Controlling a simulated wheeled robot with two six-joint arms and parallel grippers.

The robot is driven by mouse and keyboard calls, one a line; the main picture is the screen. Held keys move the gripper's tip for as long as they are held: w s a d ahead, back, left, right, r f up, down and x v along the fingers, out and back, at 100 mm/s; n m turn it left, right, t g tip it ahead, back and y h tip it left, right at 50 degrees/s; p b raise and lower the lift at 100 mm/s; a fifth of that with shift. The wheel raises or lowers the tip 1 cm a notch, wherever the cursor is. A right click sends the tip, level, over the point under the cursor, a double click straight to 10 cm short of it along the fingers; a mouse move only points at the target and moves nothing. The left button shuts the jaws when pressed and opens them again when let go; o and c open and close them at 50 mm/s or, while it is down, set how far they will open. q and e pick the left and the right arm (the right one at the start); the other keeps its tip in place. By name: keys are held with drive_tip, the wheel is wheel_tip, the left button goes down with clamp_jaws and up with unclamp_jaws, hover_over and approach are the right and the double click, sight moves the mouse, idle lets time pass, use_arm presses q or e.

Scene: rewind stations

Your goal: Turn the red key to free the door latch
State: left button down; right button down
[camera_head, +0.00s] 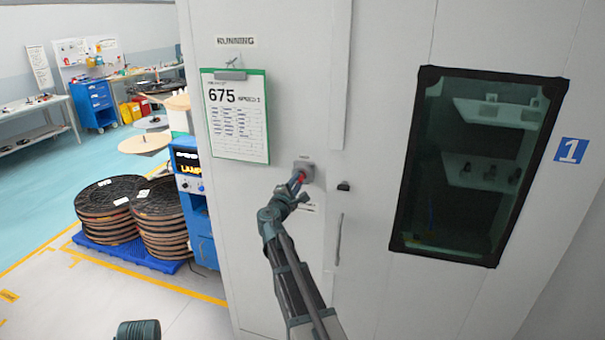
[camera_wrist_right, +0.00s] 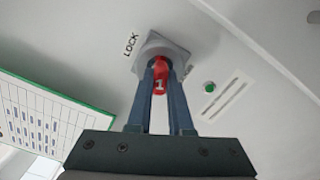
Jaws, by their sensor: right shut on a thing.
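The red key (camera_wrist_right: 160,76) sits in a grey lock plate (camera_wrist_right: 172,44) marked LOCK in the right wrist view. My right gripper (camera_wrist_right: 160,72) is shut on the key, with a finger on each side of it. In the head view the red key (camera_head: 299,178) shows as a small red spot between my right gripper's fingertips (camera_head: 297,181), at the grey lock plate (camera_head: 305,168). The cabinet door (camera_head: 400,170) stands to the right with a dark window (camera_head: 480,160), and it looks closed.
A clipboard (camera_head: 237,117) with a sheet reading 675 hangs above and left of the lock. A long handle (camera_head: 338,238) and a small black part (camera_head: 343,186) are right of it. Stacked reels (camera_head: 107,207) stand on a blue pallet at left. A green button (camera_wrist_right: 209,87) is beside the lock.

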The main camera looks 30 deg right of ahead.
drive_tip(key=m, duration=0.6)
drive_tip(key=c, duration=0.7)
unclamp_jaws()
drive_tip(key=shift+c, duration=0.2)
drive_tip(key=v, duration=1.4)
drive_tip(key=shift+r, duration=0.2)
drive_tip(key=shift+w, duration=0.1)
